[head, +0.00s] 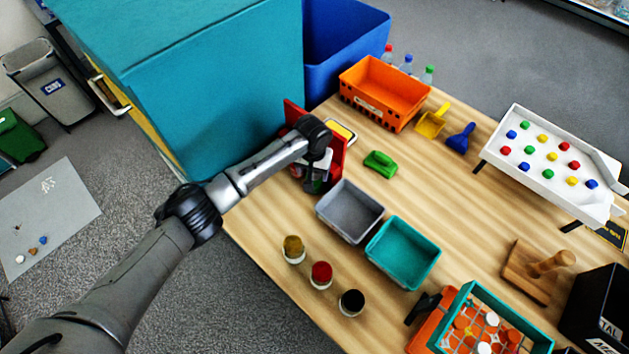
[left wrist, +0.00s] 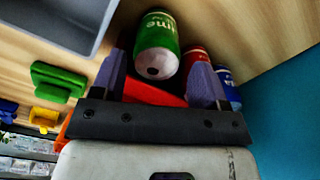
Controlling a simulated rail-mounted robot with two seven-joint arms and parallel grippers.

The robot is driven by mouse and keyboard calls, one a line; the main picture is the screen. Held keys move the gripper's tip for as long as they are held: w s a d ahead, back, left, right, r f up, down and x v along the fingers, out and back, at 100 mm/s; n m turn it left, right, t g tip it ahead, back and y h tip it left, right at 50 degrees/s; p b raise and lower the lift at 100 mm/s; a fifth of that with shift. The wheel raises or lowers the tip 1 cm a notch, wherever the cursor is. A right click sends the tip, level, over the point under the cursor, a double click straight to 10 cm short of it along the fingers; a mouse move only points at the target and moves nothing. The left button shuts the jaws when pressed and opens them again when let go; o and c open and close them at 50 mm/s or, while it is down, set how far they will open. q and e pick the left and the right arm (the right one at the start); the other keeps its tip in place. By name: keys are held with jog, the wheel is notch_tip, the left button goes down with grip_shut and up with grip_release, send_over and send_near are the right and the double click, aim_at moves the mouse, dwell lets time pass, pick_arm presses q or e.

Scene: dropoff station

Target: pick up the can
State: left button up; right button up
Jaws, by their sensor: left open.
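In the left wrist view a green can (left wrist: 157,45) with white "lime" lettering shows beyond and between my left gripper's (left wrist: 158,75) two fingers. A red can (left wrist: 194,58) is partly hidden behind the right-hand finger, and a blue can (left wrist: 228,86) stands beyond it. My left gripper is open, with no can clamped in it; whether a finger touches the green can I cannot tell. In the head view my left gripper (head: 316,178) points down at the table's left edge, beside a red holder (head: 338,158), and mostly hides the cans. My right gripper does not show.
A grey bin (head: 350,210) and a teal bin (head: 403,253) stand close by to the right. A green brush-like object (head: 380,163) lies near the holder. Three jars, including a red-topped one (head: 321,274), stand near the front edge. A large teal cabinet (head: 190,90) rises behind my left arm.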

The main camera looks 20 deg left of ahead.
aim_at(314, 175)
pick_arm(q)
jog(key=shift+d+f, duration=0.15)
jog(key=shift+f, duration=1.9)
jog(key=shift+c, duration=0.4)
jog(key=c, duration=0.6)
jog(key=shift+r, duration=0.1)
